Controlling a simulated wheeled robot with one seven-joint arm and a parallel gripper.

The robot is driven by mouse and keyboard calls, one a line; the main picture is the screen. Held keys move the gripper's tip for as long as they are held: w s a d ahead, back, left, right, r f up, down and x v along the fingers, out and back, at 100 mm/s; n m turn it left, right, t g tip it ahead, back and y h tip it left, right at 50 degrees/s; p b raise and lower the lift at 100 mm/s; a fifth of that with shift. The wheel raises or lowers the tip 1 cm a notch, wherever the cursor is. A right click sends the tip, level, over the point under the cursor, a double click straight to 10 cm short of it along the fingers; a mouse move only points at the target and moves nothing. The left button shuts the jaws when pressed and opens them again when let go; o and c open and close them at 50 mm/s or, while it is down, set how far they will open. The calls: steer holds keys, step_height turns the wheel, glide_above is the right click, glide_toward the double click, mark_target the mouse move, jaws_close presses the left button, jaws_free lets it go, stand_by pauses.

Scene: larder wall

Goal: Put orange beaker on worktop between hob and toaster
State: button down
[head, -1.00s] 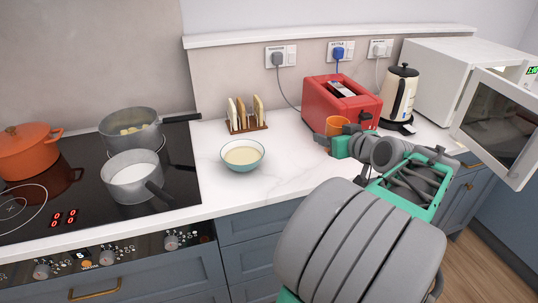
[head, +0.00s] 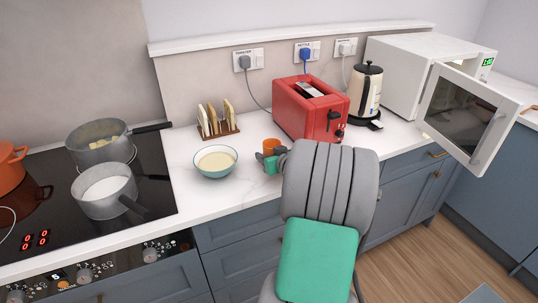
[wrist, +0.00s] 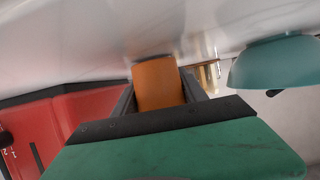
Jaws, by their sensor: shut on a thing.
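The orange beaker (head: 271,146) is held between the two fingers of my gripper (head: 269,160), over the worktop (head: 240,188) between the bowl and the toaster. In the wrist view the beaker (wrist: 157,84) sits between both fingers, its far end close to the white worktop; I cannot tell if it touches. The red toaster (head: 310,108) stands behind and to the right of the beaker. The black hob (head: 140,190) is at the left. My arm hides part of the worktop in front of the toaster.
A teal bowl (head: 215,163) of pale liquid stands just left of my gripper. A toast rack (head: 217,122) is behind it. Two pots, a grey saucepan (head: 104,190) and a larger pan (head: 98,142), sit on the hob. A kettle (head: 367,92) and an open microwave (head: 415,75) are right.

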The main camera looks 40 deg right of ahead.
steer(key=shift+f, duration=0.15)
steer(key=c, duration=0.6)
jaws_free()
steer(key=shift+s+r, duration=0.25)
steer(key=shift+r, duration=0.05)
steer(key=b+v, duration=0.1)
steer(key=v, duration=1)
steer(key=shift+s+a+r, duration=0.1)
steer(key=shift+s, duration=0.1)
